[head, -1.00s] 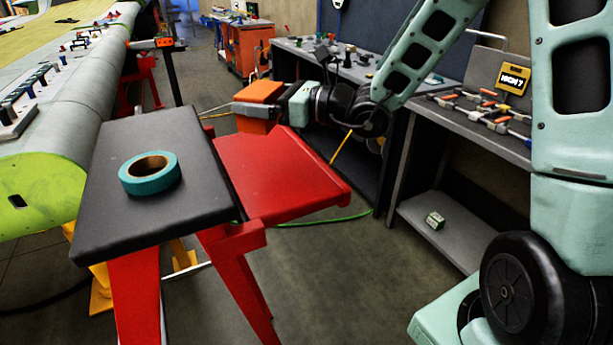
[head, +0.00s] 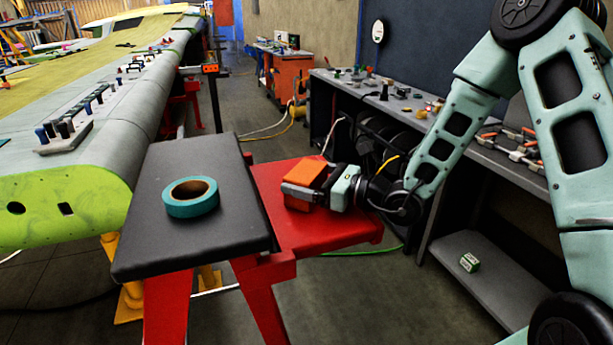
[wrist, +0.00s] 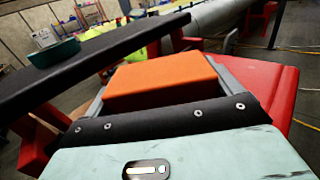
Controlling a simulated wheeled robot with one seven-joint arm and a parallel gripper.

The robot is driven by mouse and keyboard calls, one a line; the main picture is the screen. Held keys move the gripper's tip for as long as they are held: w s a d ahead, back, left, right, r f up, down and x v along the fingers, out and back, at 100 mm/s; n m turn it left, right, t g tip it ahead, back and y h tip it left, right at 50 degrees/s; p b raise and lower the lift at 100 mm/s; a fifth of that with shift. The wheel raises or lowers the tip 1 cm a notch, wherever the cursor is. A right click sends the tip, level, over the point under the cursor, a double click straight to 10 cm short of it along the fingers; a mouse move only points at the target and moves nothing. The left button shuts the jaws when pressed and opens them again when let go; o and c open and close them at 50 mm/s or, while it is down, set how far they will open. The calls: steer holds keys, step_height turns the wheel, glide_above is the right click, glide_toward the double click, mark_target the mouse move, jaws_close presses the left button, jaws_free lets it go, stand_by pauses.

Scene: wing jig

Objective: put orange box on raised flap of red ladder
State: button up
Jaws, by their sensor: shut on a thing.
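The orange box (head: 308,177) is held in my gripper (head: 304,190), with one finger along each side of it. In the head view it is over the red flap (head: 272,192), which sticks out level from the red ladder (head: 262,290). The box looks very low over the flap or touching it; I cannot tell which. In the wrist view the box (wrist: 160,80) fills the space between the fingers, with the red flap (wrist: 275,85) beside and beyond it. The underside of the box is hidden.
A black padded top (head: 180,240) with a teal tape roll (head: 191,203) stands left of the flap, slightly higher. A grey wing section (head: 90,140) lies at the left. A grey workbench (head: 345,80) with tools stands behind at the right.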

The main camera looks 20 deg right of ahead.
steer(key=shift+f, duration=0.1)
steer(key=o, duration=0.8)
steer(key=shift+d+r, duration=0.1)
steer(key=shift+r, duration=0.1)
steer(key=b+v, duration=0.2)
steer(key=v, duration=1)
